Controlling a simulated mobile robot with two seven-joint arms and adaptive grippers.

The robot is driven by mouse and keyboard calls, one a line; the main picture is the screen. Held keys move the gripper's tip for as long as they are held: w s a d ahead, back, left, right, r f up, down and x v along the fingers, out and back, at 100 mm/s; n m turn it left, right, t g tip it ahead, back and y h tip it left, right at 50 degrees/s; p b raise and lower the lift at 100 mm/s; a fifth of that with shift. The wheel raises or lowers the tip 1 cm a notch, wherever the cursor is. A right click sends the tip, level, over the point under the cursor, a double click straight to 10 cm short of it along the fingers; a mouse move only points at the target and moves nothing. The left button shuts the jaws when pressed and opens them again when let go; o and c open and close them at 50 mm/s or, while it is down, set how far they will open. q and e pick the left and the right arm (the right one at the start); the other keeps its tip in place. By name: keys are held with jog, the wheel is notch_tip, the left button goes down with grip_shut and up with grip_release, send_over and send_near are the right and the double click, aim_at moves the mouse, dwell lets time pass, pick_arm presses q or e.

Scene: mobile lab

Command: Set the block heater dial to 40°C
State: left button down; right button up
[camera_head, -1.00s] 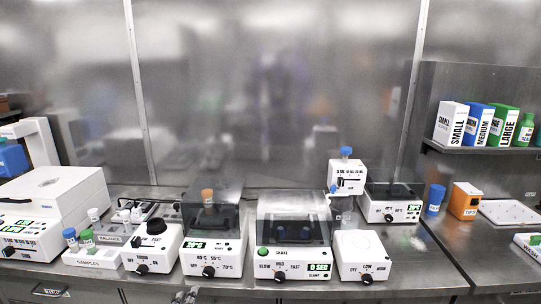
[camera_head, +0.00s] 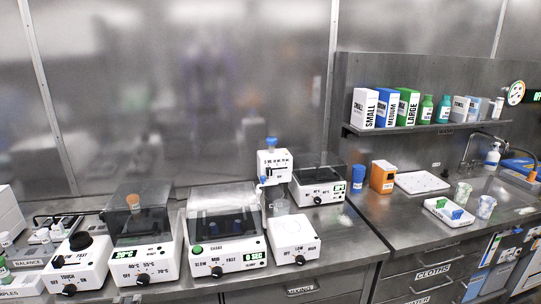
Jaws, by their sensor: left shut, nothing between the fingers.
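The block heater (camera_head: 158,256) is a white box with a clear dark lid at the front left of the bench. My left gripper (camera_head: 129,299) barely shows at the bottom edge, below and in front of the heater, shut and empty, apart from the dial. My right gripper is out of view.
A vortex mixer (camera_head: 78,264) stands close left of the heater and a shaker (camera_head: 228,240) close right. A white OFF-LOW-HIGH device (camera_head: 293,238) is further right. A smaller dial device (camera_head: 318,182) stands behind. The bench's front strip is narrow.

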aim_at(143, 280)
pick_arm(q)
jog(key=x, duration=0.3)
jog(key=shift+w+a+f+b, duration=0.1)
jog(key=shift+w+b, duration=0.25)
jog(key=shift+w, duration=0.05)
jog(key=shift+w+r, duration=0.1)
jog(key=shift+r, duration=0.15)
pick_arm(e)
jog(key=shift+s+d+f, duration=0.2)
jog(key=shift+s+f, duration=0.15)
pick_arm(q)
jog(key=shift+w+r, duration=0.15)
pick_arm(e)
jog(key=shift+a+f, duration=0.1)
pick_arm(q)
jog(key=shift+r, duration=0.1)
jog(key=shift+w+r, duration=0.1)
jog(key=shift+r, duration=0.25)
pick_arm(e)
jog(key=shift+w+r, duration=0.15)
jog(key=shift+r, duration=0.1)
pick_arm(q)
jog(key=shift+r, duration=0.1)
jog(key=shift+w+d, duration=0.1)
jog(key=shift+d, duration=0.15)
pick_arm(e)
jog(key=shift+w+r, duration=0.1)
